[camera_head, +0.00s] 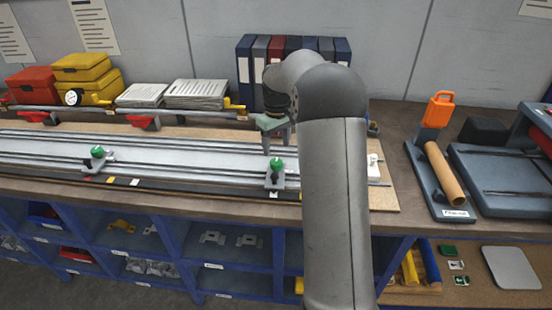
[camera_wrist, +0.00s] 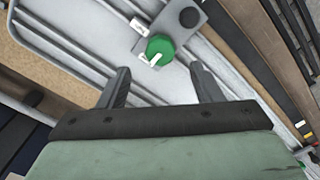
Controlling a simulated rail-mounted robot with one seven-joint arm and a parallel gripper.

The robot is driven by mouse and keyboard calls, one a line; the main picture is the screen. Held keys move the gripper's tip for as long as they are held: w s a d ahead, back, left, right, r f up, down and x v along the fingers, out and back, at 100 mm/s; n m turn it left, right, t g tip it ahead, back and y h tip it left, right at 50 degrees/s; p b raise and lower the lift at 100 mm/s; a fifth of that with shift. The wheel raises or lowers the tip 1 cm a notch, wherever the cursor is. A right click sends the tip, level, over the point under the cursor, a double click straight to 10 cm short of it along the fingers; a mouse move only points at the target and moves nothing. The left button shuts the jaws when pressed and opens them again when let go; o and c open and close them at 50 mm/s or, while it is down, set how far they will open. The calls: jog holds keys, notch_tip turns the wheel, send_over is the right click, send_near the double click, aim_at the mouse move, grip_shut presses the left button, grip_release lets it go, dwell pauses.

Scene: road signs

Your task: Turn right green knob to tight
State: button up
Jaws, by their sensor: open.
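Two green knobs stand on small grey clamp blocks on the long metal rail bed. The right green knob (camera_head: 276,164) sits just below my gripper (camera_head: 270,128) in the head view, left of my grey arm. In the wrist view the right knob (camera_wrist: 160,48) is round with a white pointer mark, on its grey block (camera_wrist: 185,25). My gripper (camera_wrist: 158,85) is open in the wrist view, its two fingers apart and empty, with the knob beyond the fingertips and between their lines. The left green knob (camera_head: 98,152) is farther left on the bed (camera_head: 190,155).
Red clamps (camera_head: 145,122) and a yellow-handled rail lie behind the bed. Yellow boxes (camera_head: 82,68), paper stacks (camera_head: 195,94) and binders (camera_head: 290,55) stand at the back. An orange-topped stand (camera_head: 438,110) with a cardboard tube is to the right. Blue shelves lie below.

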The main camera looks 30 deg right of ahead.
aim_at(276, 162)
notch_tip(276, 162, down, 6)
jog(key=shift+f+p, duration=0.25)
jog(key=shift+p, duration=0.1)
jog(key=c, duration=1)
